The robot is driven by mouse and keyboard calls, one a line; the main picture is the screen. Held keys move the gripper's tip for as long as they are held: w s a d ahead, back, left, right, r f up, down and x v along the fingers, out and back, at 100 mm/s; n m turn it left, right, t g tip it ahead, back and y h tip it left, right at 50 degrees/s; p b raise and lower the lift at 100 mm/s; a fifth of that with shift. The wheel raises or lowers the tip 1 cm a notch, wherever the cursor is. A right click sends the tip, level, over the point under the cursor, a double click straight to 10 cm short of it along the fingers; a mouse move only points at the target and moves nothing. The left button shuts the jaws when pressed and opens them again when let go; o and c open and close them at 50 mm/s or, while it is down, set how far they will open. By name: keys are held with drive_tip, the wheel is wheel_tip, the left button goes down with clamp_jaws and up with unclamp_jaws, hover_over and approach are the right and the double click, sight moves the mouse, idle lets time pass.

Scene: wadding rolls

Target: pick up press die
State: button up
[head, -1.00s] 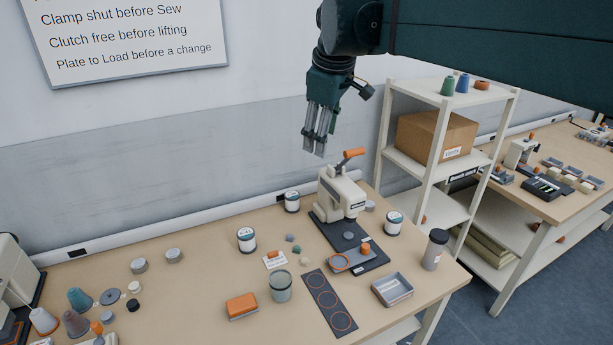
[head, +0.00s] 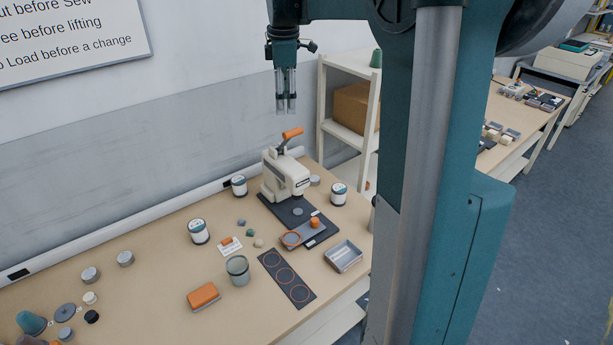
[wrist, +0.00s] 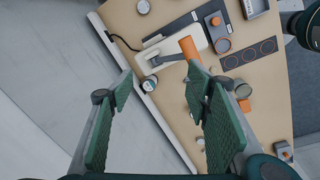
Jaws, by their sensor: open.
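I cannot tell for sure which piece is the press die. A cream press (head: 285,176) with an orange lever (head: 292,133) stands on the bench; a small grey disc (head: 297,211) lies on its dark base. At the base's front are an orange knob (head: 315,222) and an orange-rimmed round piece (head: 291,238). My gripper (head: 286,111) is open and empty, pointing down above and behind the press. In the wrist view my gripper (wrist: 160,78) has its fingers wide apart, the press (wrist: 178,50) and its lever (wrist: 190,47) beyond them.
A dark strip with three orange rings (head: 286,278), a grey tray (head: 343,256), a glass jar (head: 238,270) and an orange block (head: 203,296) lie in front. White-labelled tins (head: 199,231) stand near the press. A shelf with a cardboard box (head: 355,107) is behind.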

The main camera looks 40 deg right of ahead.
drive_tip(key=w+d+f+n+p, duration=0.2)
drive_tip(key=w+d+f, duration=0.15)
drive_tip(key=d, duration=0.45)
drive_tip(key=n+g+p, duration=0.2)
hover_over(314, 178)
drive_tip(key=shift+y, duration=0.4)
drive_tip(key=f, duration=3.1)
drive_tip(key=shift+w+f, duration=0.3)
drive_tip(key=shift+f, duration=0.3)
drive_tip(key=shift+f, duration=1.3)
drive_tip(key=shift+s+f+b, duration=0.15)
drive_tip(key=shift+f+b, duration=0.15)
drive_tip(key=shift+f, duration=1)
drive_tip(key=shift+s+f+b, duration=0.1)
drive_tip(key=shift+f+b, duration=0.15)
drive_tip(key=shift+f, duration=1.05)
